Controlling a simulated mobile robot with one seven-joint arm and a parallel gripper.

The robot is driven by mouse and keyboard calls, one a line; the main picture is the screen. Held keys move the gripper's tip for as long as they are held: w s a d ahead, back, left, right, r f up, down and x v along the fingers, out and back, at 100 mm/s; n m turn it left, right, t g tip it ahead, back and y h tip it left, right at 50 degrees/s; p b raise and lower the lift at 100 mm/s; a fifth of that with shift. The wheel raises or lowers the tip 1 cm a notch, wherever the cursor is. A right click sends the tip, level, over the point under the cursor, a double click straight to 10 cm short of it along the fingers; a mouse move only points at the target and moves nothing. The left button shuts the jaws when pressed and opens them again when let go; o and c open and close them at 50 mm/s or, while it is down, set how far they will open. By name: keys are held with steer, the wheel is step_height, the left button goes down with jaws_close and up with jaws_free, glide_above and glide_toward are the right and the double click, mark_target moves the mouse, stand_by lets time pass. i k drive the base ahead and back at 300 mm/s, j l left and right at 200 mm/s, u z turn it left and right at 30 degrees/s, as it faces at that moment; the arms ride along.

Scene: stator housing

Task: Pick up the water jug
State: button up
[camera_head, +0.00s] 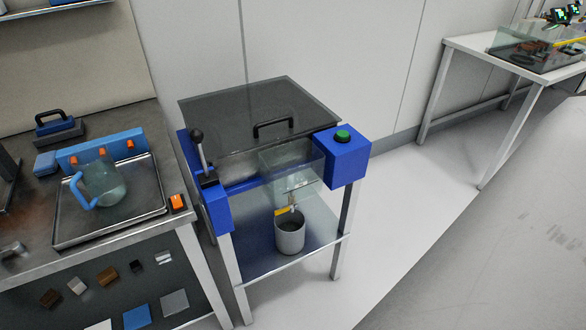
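The water jug (106,184) is a clear, greenish vessel with a light blue handle on its left side. It stands upright on a shallow metal tray (140,212) on the workbench at the left. What it holds, if anything, I cannot make out. My gripper is not in view, and nothing is touching the jug.
A blue rack with orange parts (112,148) stands just behind the jug. A blue-framed machine with a dark lid (262,108) and a lever stands to the right, a grey cup (290,238) on its lower shelf. Open floor (420,215) lies further right.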

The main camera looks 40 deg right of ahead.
mark_target(93, 164)
steer(key=i+j+z, duration=0.1)
steer(key=i+z, duration=0.25)
steer(key=i, duration=0.55)
